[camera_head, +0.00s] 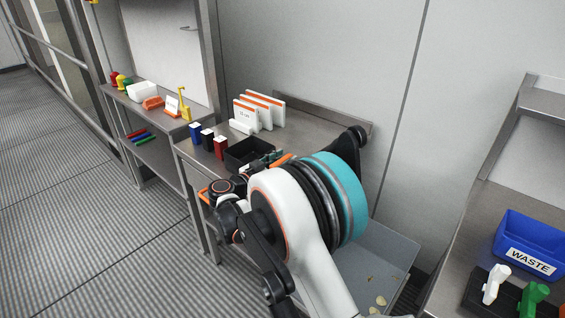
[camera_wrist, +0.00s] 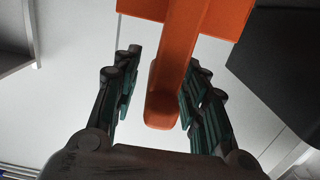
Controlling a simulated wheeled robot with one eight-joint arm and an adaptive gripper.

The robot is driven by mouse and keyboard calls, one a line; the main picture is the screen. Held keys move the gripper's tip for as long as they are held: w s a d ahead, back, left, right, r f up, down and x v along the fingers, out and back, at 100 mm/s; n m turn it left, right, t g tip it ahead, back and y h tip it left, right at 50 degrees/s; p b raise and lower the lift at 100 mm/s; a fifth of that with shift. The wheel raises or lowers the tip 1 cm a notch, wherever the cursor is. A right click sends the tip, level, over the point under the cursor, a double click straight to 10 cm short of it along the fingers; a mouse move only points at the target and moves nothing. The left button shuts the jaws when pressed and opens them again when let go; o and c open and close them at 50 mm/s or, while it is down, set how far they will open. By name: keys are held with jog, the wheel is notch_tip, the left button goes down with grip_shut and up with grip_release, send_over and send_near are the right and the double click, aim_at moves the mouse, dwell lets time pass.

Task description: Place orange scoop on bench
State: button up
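In the wrist view, the orange scoop (camera_wrist: 178,55) has its handle between the two finger pads of my gripper (camera_wrist: 161,85). A gap shows between the handle and the left finger, and the right finger lies close beside or behind the handle. The fingers are spread and look open. In the head view, my gripper (camera_head: 264,160) is over the steel bench (camera_head: 302,122), near a black bin (camera_head: 240,153). A small orange strip, likely the scoop (camera_head: 281,159), shows beside it. My arm hides much of the scoop and the bench's front right.
Blue, black and red containers (camera_head: 208,140) stand left of the bin. White boards with orange edges (camera_head: 262,108) stand behind. A grey tray (camera_head: 385,250) with scraps is below right. A blue WASTE bin (camera_head: 531,245) is on the right bench. Bare bench shows behind the bin.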

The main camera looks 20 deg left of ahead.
jog(key=shift+r, duration=0.2)
jog(key=p+v, duration=0.3)
jog(key=v, duration=0.9)
jog(key=shift+d, duration=0.1)
